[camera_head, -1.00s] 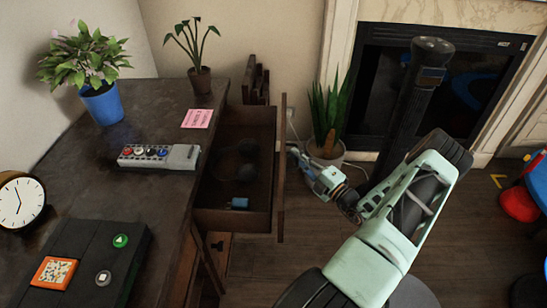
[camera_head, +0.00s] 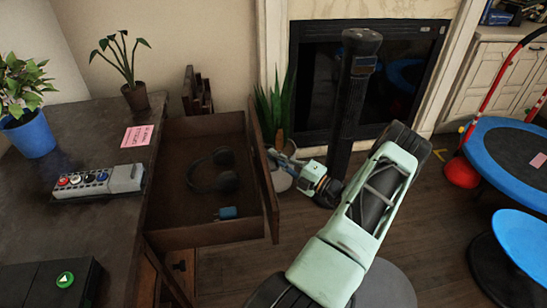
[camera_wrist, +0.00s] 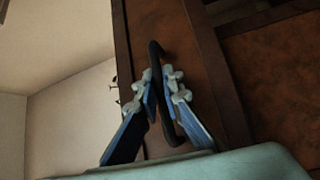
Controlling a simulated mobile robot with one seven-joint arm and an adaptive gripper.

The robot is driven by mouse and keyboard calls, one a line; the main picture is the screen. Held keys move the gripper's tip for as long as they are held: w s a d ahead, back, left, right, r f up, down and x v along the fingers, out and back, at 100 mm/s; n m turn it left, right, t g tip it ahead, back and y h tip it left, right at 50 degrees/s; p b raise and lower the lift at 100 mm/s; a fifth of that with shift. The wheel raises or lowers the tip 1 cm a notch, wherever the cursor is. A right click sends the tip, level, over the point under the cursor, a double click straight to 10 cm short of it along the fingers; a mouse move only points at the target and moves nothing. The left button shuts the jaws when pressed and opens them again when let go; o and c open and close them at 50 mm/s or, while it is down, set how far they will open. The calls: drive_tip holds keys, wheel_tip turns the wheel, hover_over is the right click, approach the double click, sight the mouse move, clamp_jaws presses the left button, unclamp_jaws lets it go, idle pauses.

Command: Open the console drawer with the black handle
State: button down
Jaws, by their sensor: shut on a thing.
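The console drawer (camera_head: 205,236) stands well open on the right side of the dark console (camera_head: 95,205). Its front panel (camera_head: 263,170) faces right, toward my arm. In the wrist view the black handle (camera_wrist: 161,62) is a curved bar on the brown drawer front (camera_wrist: 190,55). My gripper (camera_wrist: 162,98) has its two blue-and-grey fingers on either side of the bar, shut on it. In the head view my gripper (camera_head: 276,160) is at the outer face of the front panel, which partly hides it and the handle.
Black headphones (camera_head: 217,172) and a small blue item (camera_head: 226,213) lie in the drawer. A potted plant (camera_head: 272,110) stands behind my gripper near the fireplace (camera_head: 400,85). A blue trampoline (camera_head: 505,150) is at right. Floor is visible right of the drawer.

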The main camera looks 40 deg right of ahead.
drive_tip(key=c, duration=2)
unclamp_jaws()
drive_tip(key=shift+c, duration=0.2)
drive_tip(key=v, duration=1.2)
drive_tip(key=shift+f, duration=0.1)
